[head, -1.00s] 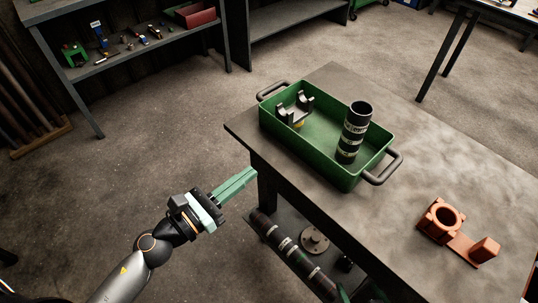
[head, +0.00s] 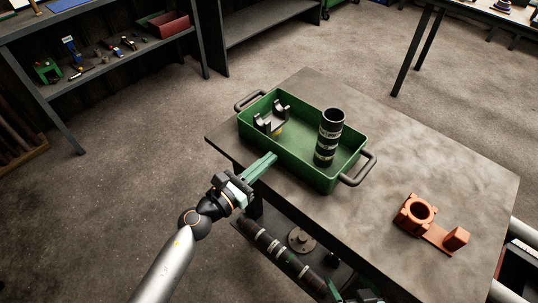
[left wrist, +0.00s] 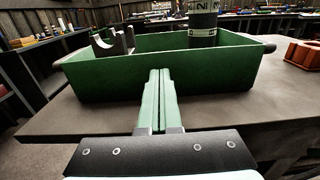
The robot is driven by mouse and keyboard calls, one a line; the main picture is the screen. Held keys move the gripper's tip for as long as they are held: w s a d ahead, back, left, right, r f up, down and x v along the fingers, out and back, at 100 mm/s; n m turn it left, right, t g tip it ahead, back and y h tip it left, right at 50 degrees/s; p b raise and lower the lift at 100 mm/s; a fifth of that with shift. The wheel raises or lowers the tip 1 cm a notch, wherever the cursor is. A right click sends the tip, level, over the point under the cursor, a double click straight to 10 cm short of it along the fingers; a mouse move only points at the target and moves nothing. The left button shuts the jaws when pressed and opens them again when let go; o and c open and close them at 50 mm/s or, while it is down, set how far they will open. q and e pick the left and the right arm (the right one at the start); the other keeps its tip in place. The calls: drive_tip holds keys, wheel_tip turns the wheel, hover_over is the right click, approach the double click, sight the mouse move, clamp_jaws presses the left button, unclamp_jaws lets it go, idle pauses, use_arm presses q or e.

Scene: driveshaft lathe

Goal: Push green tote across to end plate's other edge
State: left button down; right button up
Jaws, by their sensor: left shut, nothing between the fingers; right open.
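The green tote (head: 305,172) sits on a grey tabletop (head: 360,215), near its left edge. It holds a dark banded cylinder (head: 328,138) standing upright and a grey cradle-like bracket (head: 270,118). My left gripper (head: 273,158) is shut and empty, its green fingers pointing at the tote's near long wall. In the left wrist view the shut fingertips (left wrist: 160,72) overlap that wall (left wrist: 110,80); I cannot tell whether they touch. My right gripper (head: 352,292) shows only partly at the bottom of the head view, low beside the table, with its fingers apart.
An orange ring-and-block part (head: 420,215) lies on the tabletop, right of the tote. Free tabletop lies around it and behind the tote. A banded shaft (head: 280,252) and a round flange (head: 300,240) lie below the tabletop. Shelves (head: 120,65) stand at the back left.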

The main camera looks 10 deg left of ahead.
use_arm(q)
drive_tip(key=shift+w+d, duration=0.35)
drive_tip(key=shift+w, duration=0.1)
